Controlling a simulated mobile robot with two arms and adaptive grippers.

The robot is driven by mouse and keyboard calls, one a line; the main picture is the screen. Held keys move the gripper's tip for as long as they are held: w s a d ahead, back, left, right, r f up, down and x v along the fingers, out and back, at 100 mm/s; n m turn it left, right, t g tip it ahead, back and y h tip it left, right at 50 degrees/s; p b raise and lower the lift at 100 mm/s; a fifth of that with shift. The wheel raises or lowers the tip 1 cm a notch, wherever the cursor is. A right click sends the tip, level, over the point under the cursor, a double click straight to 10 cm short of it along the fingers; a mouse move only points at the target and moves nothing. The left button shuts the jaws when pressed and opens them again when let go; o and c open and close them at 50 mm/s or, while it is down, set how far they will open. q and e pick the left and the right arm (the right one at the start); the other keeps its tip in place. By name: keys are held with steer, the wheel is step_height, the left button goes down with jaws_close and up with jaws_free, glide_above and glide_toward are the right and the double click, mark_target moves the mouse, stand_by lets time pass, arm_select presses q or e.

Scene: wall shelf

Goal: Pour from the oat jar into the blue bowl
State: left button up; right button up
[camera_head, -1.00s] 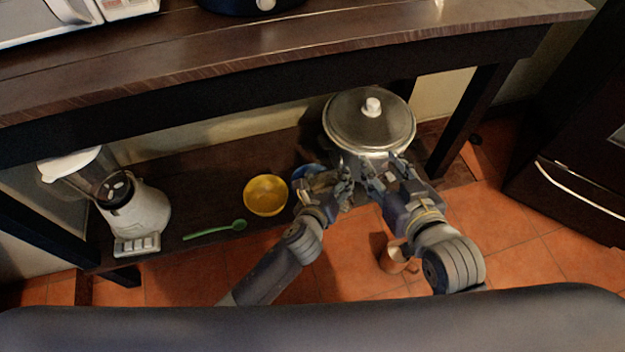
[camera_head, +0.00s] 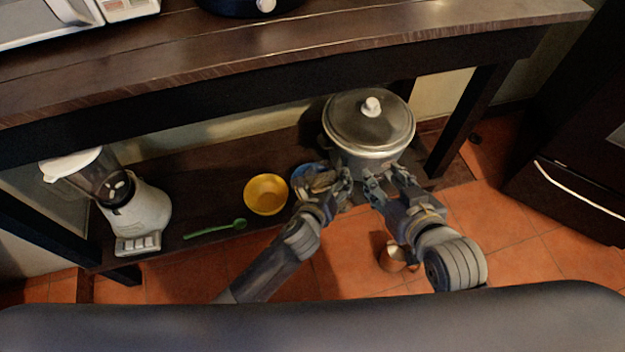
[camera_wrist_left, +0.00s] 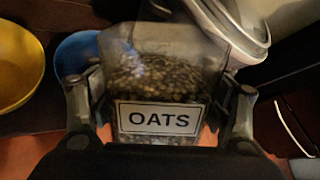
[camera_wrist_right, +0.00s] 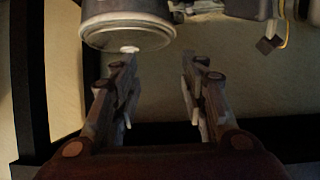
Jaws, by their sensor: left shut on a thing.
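My left gripper (camera_head: 338,186) is shut on the oat jar (camera_head: 322,182), a clear container of brown flakes. In the left wrist view its white OATS label (camera_wrist_left: 158,119) faces the camera between the two fingers (camera_wrist_left: 160,108). The blue bowl (camera_head: 299,179) is on the low shelf, partly hidden by the jar, which is right beside or over its right side. The bowl also shows left of the jar in the left wrist view (camera_wrist_left: 72,52). I cannot tell the jar's exact tilt. My right gripper (camera_head: 386,182) is open and empty in front of the pot; its spread fingers show in the right wrist view (camera_wrist_right: 160,85).
A yellow bowl (camera_head: 266,194) is left of the blue one. A green spoon (camera_head: 215,229) and a blender (camera_head: 140,215) are further left. A large lidded pot (camera_head: 368,130) stands close behind the grippers. A copper-coloured pot (camera_head: 393,259) is below the right arm. The tabletop (camera_head: 300,50) overhangs the shelf.

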arm_select(q)
steer(key=shift+w+f+n+g+p, duration=0.1)
steer(key=shift+f+n+g+p, duration=0.3)
steer(key=shift+f+g, duration=0.15)
arm_select(e)
steer(key=shift+s+d+f+g, duration=0.25)
steer(key=shift+s+f+g, duration=0.25)
steer(key=shift+s+f, duration=0.2)
steer(key=shift+s+d+f+g, duration=0.25)
steer(key=shift+s+f+g, duration=0.3)
steer(key=shift+f, duration=0.1)
arm_select(q)
steer(key=shift+f+g+h, duration=0.25)
steer(key=shift+g+h, duration=0.1)
steer(key=shift+h, duration=0.05)
arm_select(e)
steer(key=shift+s, duration=0.1)
stand_by(0.7)
arm_select(q)
steer(key=shift+w+f+n+g, duration=0.1)
steer(key=shift+n+g, duration=0.2)
arm_select(e)
steer(key=shift+s+d+f+h, duration=0.15)
steer(key=shift+s+f+h, duration=0.15)
stand_by(0.5)
